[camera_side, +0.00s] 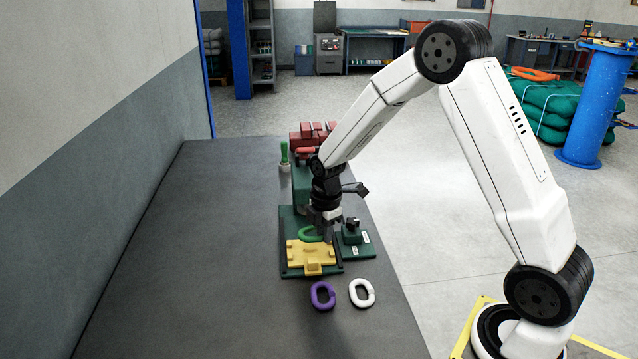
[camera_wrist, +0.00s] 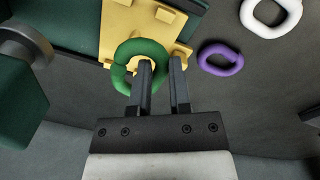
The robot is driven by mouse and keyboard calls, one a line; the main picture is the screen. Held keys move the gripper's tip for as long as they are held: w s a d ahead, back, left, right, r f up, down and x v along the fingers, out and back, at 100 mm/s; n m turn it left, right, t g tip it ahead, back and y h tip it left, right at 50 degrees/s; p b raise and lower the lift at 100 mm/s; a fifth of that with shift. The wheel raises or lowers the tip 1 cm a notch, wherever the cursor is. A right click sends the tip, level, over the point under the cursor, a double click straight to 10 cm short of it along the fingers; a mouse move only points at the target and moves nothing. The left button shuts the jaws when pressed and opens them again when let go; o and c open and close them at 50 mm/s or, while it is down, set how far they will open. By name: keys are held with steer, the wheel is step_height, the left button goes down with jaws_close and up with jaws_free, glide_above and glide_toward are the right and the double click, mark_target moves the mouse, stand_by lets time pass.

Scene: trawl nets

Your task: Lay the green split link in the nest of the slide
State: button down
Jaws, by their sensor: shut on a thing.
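The green split link (camera_side: 307,234) is at the back edge of the yellow slide (camera_side: 298,258), which sits on a dark green base plate (camera_side: 287,222). My gripper (camera_side: 326,236) points down and is shut on the link's right side. In the wrist view, one finger of my gripper (camera_wrist: 162,66) passes inside the ring of the green link (camera_wrist: 122,72) and the other is outside it. The link overlaps the yellow slide (camera_wrist: 117,22) there; I cannot tell whether it touches it. The fingers and link hide part of the slide, and the nest is not clearly seen.
A purple link (camera_side: 314,298) and a white link (camera_side: 354,294) lie on the dark table in front of the base plate. A small dark green fixture (camera_side: 360,249) stands close to the right of my gripper. A green-handled tool (camera_side: 284,152) stands behind. The table's left is clear.

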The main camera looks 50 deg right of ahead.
mark_target(319, 253)
steer(key=shift+w+d+f, duration=0.1)
steer(key=shift+w+f, duration=0.5)
steer(key=shift+f, duration=0.1)
steer(key=shift+f, duration=0.1)
steer(key=shift+w+f, duration=0.15)
steer(key=shift+w, duration=0.05)
steer(key=shift+f, duration=1.55)
steer(key=shift+f, duration=0.15)
